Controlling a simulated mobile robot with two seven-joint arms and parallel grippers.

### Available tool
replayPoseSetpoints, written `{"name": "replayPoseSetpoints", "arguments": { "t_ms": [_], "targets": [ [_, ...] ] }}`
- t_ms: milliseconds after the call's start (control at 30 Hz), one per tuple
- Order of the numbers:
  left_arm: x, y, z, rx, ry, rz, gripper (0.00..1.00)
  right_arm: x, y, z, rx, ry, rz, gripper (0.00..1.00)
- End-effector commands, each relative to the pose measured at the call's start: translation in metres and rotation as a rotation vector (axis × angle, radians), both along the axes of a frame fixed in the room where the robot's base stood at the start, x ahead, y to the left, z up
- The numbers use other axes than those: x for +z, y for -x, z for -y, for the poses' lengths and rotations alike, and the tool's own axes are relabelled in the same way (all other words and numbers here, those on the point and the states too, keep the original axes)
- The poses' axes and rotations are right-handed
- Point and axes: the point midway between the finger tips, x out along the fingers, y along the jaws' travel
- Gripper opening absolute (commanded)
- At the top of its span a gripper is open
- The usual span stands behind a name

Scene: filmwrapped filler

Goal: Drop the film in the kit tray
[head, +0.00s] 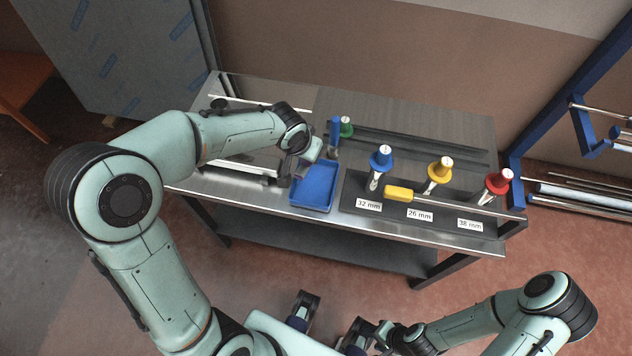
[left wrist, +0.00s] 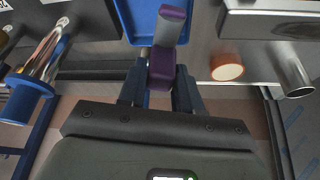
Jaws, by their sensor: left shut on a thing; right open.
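The kit tray (head: 315,186) is a shallow blue tray at the front middle of the bench; its blue surface also shows in the left wrist view (left wrist: 125,18). My left gripper (left wrist: 160,92) is shut on a small purple and grey piece, apparently the film (left wrist: 163,66). In the left wrist view the film overlaps the tray; whether they touch I cannot tell. In the head view my left gripper (head: 297,170) is at the tray's left edge, and its wrist mostly hides the film. My right gripper (head: 331,321) is open and empty, in front of the bench.
Right of the tray, a dark holder has size labels and blue (head: 381,158), yellow (head: 441,166) and red (head: 499,181) handled tools.

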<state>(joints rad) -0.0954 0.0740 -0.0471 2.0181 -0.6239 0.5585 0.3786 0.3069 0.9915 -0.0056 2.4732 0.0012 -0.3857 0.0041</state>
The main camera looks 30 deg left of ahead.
Motion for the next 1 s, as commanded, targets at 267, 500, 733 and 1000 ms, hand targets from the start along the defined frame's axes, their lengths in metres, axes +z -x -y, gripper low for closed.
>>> {"name": "replayPoseSetpoints", "arguments": {
  "t_ms": [267, 500, 733, 1000],
  "targets": [
    [-0.036, 0.001, 0.0, 0.0, 0.001, -0.003, 0.0, -0.024, 0.003, 0.0, -0.003, 0.002, 0.003, 0.43],
    [-0.041, 0.0, 0.0, 0.0, 0.0, -0.001, 0.0, -0.027, 0.002, 0.0, -0.003, 0.002, 0.007, 0.43],
    [-0.041, 0.0, 0.0, 0.0, 0.0, -0.001, 0.63, -0.026, 0.002, 0.0, -0.003, 0.002, 0.007, 0.43],
    [-0.04, 0.0, 0.0, 0.0, 0.0, -0.001, 0.63, -0.026, 0.002, 0.0, -0.003, 0.002, 0.007, 0.43]
  ]
}}
